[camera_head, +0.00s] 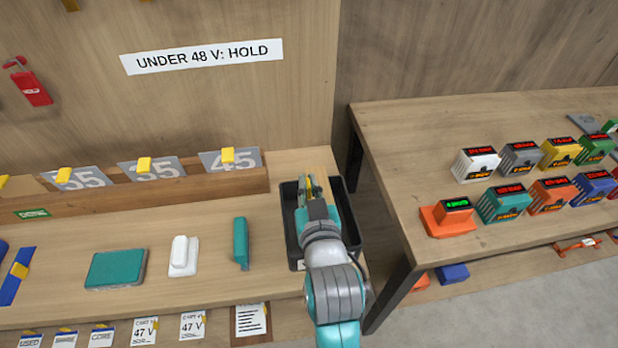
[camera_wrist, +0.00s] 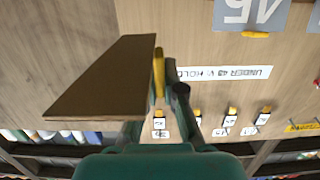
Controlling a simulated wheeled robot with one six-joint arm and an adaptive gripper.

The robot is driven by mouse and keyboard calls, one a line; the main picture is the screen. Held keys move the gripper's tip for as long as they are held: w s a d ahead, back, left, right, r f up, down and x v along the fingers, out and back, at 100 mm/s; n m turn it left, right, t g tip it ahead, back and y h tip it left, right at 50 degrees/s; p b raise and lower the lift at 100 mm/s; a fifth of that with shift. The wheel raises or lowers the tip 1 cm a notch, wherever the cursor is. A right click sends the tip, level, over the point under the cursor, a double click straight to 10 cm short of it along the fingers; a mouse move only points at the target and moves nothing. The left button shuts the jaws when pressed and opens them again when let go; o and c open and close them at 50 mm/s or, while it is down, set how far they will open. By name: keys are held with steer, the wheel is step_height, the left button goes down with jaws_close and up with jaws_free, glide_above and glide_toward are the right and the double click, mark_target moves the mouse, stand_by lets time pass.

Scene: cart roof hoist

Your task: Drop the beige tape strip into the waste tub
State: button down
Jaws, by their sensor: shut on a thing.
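My gripper (camera_head: 307,187) is over the black waste tub (camera_head: 289,217) at the right end of the bench. My arm covers much of the tub's inside and front. In the wrist view my gripper (camera_wrist: 161,92) is shut on the yellow tab of a flat brownish strip, which I take for the beige tape strip (camera_wrist: 100,82). The strip sticks out to the left of the fingers. In the head view it is small and mostly hidden by the fingers. I cannot tell its exact height above the tub.
Numbered plates (camera_head: 230,162) stand behind. A second table (camera_head: 400,160) with several coloured devices is on the right, beyond a gap.

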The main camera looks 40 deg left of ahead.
steer(key=shift+f, duration=2.55)
steer(key=c, duration=0.7)
jaws_free()
steer(key=shift+c, duration=0.2)
steer(key=shift+r, duration=0.15)
steer(key=shift+r, duration=3.4)
steer(key=v, duration=1.2)
